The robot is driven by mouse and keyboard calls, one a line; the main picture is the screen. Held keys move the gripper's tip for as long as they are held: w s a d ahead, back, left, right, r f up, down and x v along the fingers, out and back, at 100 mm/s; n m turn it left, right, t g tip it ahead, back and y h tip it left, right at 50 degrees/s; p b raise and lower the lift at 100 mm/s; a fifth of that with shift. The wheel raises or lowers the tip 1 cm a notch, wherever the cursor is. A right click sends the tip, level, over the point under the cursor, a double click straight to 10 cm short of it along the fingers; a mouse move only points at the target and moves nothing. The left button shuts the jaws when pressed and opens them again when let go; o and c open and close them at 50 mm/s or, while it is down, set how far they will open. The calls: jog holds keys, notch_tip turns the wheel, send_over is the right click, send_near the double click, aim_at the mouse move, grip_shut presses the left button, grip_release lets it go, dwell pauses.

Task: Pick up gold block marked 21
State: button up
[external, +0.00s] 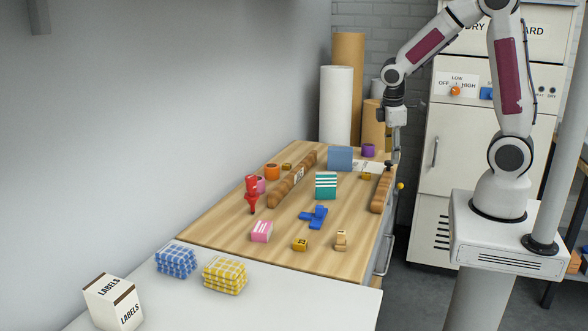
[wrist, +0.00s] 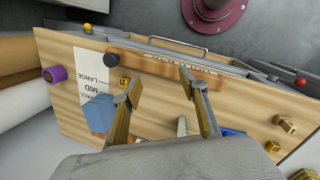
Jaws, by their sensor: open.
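A small gold block (wrist: 123,83) with a dark number that looks like 21, too small to be sure, lies on the wooden worktop beside the left fingertip in the wrist view. It appears to be the gold block (external: 365,176) near the back right of the worktop in the external view. Other gold blocks sit near the front (external: 300,244) and at the back left (external: 287,167); their numbers are unclear. My gripper (external: 392,161) hangs over the right back edge of the worktop. In the wrist view my gripper (wrist: 156,86) is open with nothing between its fingers.
A blue-grey box (external: 340,158), purple roll (external: 368,150) and white size sheet (wrist: 93,76) are near. A teal striped box (external: 326,186) and blue piece (external: 314,216) occupy the middle.

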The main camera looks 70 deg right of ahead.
jog(key=w+d+f+n+h, duration=0.1)
jog(key=w+d+f+n, duration=0.4)
jog(key=d+f+n, duration=0.2)
jog(key=n+h, duration=0.1)
jog(key=n, duration=0.6)
send_near(366, 173)
jog(key=shift+s+f+t, duration=0.1)
jog(key=shift+f+t, duration=0.25)
jog(key=shift+t, duration=0.05)
jog(key=shift+x, duration=1.35)
jog(key=shift+s, duration=0.1)
jog(key=shift+s+x, duration=0.15)
jog(key=shift+x, duration=1.15)
jog(key=shift+s+x, duration=0.1)
jog(key=shift+x, duration=1.2)
jog(key=shift+d+r, duration=0.1)
grip_shut()
